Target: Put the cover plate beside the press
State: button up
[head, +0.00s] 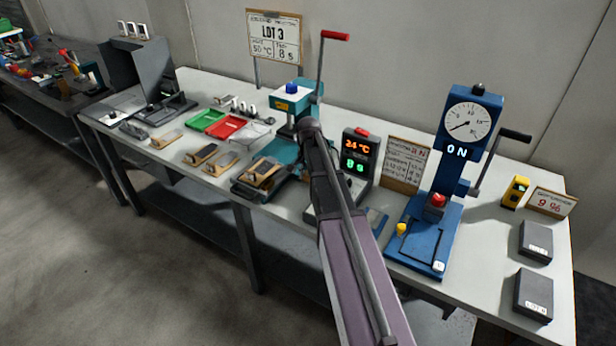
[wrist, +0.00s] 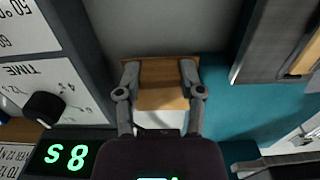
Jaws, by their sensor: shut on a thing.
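My gripper (wrist: 160,78) is shut on a flat tan-brown plate (wrist: 160,98), which I take to be the cover plate. It lies between the two grey fingers, above a teal surface (wrist: 222,128). In the head view my own arm hides the gripper and the held plate. A teal press (head: 292,98) with a red-tipped lever stands at mid-table, next to my arm. A blue press (head: 447,200) with a round gauge and an "ON" sign stands further right.
A display box (head: 360,152) and a paper sign (head: 405,165) stand between the presses. Several tan-and-dark pieces (head: 203,155) and green and red trays (head: 240,129) lie left of the teal press. Two dark blocks (head: 535,241) lie at the right end. Bare tabletop shows at the front right.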

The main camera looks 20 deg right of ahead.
jog(key=o, duration=1.1)
jog(key=shift+o, duration=0.2)
jog(key=shift+r, duration=0.2)
notch_tip(320, 180, up, 13)
jog(key=p, duration=1.3)
jog(key=shift+d, duration=0.1)
jog(key=shift+f, duration=0.1)
jog(key=s+a+n, duration=0.5)
jog(key=s+a, duration=0.3)
jog(key=s, duration=0.2)
jog(key=s+a+n, duration=0.5)
jog(key=s+a, duration=0.3)
jog(key=s, duration=0.3)
jog(key=shift+s+a+n, duration=0.3)
jog(key=shift+n, duration=0.1)
